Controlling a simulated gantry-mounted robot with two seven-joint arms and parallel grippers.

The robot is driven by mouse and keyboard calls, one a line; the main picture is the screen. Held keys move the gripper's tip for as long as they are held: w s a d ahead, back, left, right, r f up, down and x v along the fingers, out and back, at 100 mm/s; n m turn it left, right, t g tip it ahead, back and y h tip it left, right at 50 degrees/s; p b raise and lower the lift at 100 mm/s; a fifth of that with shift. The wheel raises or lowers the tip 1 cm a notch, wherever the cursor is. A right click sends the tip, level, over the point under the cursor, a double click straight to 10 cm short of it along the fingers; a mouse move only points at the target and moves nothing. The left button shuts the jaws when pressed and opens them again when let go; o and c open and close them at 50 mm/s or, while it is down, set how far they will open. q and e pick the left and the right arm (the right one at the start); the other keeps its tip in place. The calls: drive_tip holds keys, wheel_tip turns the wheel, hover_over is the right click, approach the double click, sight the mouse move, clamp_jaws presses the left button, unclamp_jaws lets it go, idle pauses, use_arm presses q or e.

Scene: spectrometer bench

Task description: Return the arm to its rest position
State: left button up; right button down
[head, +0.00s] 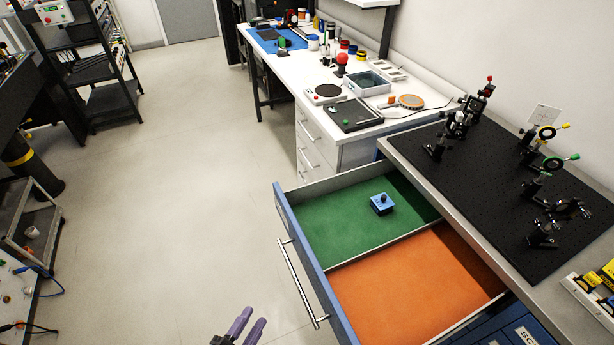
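My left gripper (254,316) shows at the bottom edge of the head view, with two purple fingers pointing up and to the right. A narrow gap shows between the fingertips and nothing is seen between them. It is to the left of the open drawer and its handle, apart from both in the picture. The rest of that arm is cut off by the frame. My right gripper is not in view.
An open blue drawer (307,265) juts out, with a green compartment holding a small blue box (382,204) and an empty orange compartment (415,285). A black optical breadboard (490,190) carries several mounts. A white bench (310,85) stands behind. The floor (170,200) is clear.

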use_arm(q)
drive_tip(key=s+a+f+n+g+y+p, duration=0.1)
drive_tip(key=s+a+f+n+g+y, duration=0.2)
drive_tip(key=s+a+n+g+y, duration=0.75)
wheel_tip(320, 180, up, 36)
drive_tip(key=s+d+n+g+h+p, duration=0.15)
drive_tip(key=h+p, duration=0.25)
drive_tip(key=p, duration=3.3)
wheel_tip(320, 180, down, 44)
drive_tip(key=b, duration=4.4)
drive_tip(key=shift+s+b, duration=0.3)
drive_tip(key=shift+b, duration=0.1)
drive_tip(key=shift+r, duration=0.1)
